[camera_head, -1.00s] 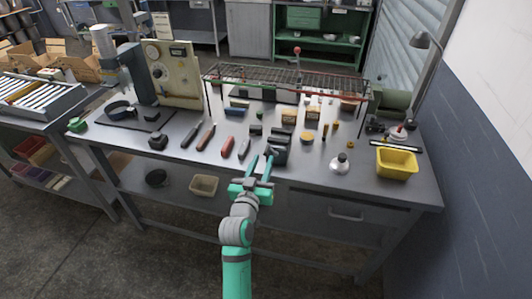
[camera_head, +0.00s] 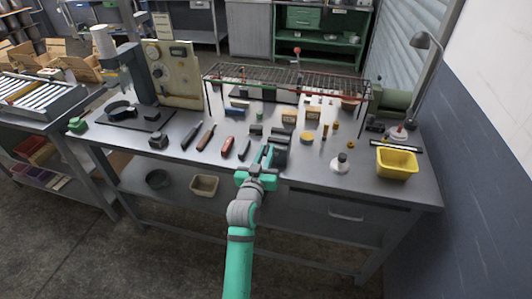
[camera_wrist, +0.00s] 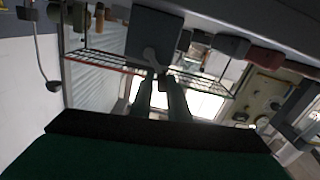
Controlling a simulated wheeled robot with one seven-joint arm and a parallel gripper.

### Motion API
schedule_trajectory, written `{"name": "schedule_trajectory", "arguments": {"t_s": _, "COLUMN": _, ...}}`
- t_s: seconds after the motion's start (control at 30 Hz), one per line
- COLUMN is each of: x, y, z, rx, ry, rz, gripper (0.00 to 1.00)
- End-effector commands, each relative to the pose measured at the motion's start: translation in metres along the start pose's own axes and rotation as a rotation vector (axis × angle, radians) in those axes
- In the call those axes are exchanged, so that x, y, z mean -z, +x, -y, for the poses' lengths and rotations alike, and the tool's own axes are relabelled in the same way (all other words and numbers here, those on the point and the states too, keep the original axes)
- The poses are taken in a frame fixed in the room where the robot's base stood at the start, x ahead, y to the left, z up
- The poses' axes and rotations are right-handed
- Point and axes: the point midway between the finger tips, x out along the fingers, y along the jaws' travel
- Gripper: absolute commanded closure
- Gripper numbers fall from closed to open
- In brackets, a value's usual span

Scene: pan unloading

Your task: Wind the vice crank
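The vice is a small dark block (camera_head: 280,155) near the front edge of the workbench, just right of my gripper's fingertips. In the wrist view, which is upside down, it is the dark body (camera_wrist: 155,33) at top centre. The vice crank (camera_wrist: 151,56) is a grey bent arm on the vice's near face, its end reaching between my fingertips. My gripper (camera_head: 267,152) reaches over the bench's front edge with its teal fingers close together. In the wrist view my gripper (camera_wrist: 160,78) appears shut on the crank's end; the fingers partly hide the contact.
The workbench (camera_head: 300,178) holds several hand tools left of the vice and small blocks behind it. A wire rack (camera_head: 285,82) stands over the back. A white flask-like item (camera_head: 340,163) and a yellow bin (camera_head: 396,163) are to the right. A drill press (camera_head: 112,62) stands at left.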

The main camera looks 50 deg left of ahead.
Motion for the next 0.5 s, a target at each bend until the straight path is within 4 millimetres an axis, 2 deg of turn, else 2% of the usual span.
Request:
{"name": "schedule_trajectory", "arguments": {"t_s": 0.27, "x": -0.0026, "y": -0.0001, "z": 0.0023, "rx": 0.003, "ry": -0.017, "rz": 0.004, "gripper": 1.00}}
{"name": "schedule_trajectory", "arguments": {"t_s": 0.5, "x": -0.0063, "y": 0.0001, "z": 0.0062, "rx": 0.004, "ry": -0.124, "rz": 0.006, "gripper": 1.00}}
